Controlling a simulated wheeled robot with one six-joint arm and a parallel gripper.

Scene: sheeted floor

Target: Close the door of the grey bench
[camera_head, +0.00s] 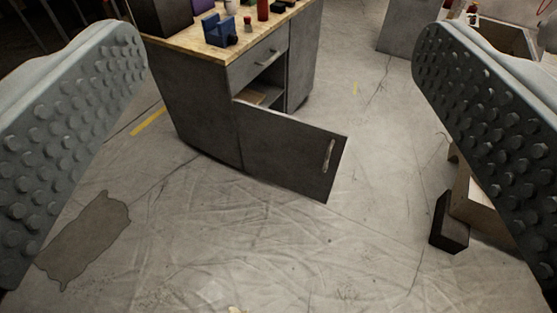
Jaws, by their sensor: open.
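The grey bench (194,110) stands ahead, left of the middle, with a light wooden top. Its door (285,150) is swung wide open towards the right, with a metal handle (328,155) near its free edge. Part of the dark inside and a shelf with something brown on it show above the door. A shut drawer (262,60) with a handle sits over the opening. My gripper (280,70) is wide open and empty, its two studded fingers at the left and right of the view. The door lies beyond the fingers, apart from them.
A dark block (449,224) and a wooden box (482,205) lie on the floor at the right, partly behind the right finger. Small items, including a blue one (219,30), stand on the bench top. Another grey cabinet (402,35) stands at the back right.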

